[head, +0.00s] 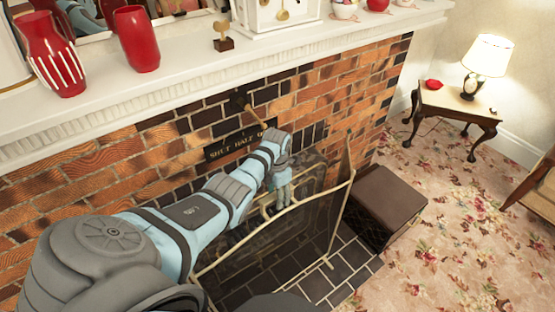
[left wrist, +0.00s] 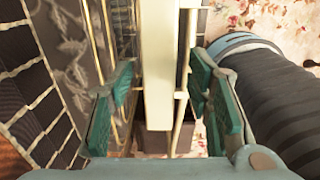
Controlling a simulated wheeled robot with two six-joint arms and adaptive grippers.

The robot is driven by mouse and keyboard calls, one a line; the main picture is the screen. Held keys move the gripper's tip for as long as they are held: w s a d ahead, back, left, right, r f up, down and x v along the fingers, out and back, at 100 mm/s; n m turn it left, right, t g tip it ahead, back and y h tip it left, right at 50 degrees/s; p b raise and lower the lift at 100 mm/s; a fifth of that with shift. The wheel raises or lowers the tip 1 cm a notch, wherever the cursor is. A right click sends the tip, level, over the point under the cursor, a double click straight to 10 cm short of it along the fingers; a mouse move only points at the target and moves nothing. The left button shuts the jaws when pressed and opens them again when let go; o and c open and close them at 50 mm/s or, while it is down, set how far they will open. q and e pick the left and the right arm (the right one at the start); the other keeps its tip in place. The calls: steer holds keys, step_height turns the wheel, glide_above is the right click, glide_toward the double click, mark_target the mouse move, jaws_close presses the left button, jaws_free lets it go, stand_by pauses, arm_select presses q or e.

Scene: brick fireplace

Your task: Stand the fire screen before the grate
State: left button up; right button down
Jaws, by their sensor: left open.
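The fire screen (head: 322,217) is a dark see-through mesh with thin cream-gold edging. It stands on the dark tiled hearth in front of the fireplace opening, with a narrow side panel rising at its right end. My left gripper (head: 281,192) is open at the screen's top edge, on the fireplace side. In the left wrist view, a cream bar (left wrist: 158,65) passes between the two spread teal fingers of the gripper (left wrist: 161,85), with visible gaps on both sides. The grate lies behind the mesh and my arm, and its shape is mostly hidden. My right gripper is out of view.
The brick wall (head: 110,165) and white mantel (head: 190,60), with red vases (head: 136,40) on it, are close above my left arm. A brown box seat (head: 392,195) stands just right of the screen. Open flowered carpet (head: 455,240) lies farther right.

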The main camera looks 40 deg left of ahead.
arm_select(q)
steer(key=shift+r, duration=0.4)
step_height(320, 180, up, 11)
steer(key=shift+r, duration=0.15)
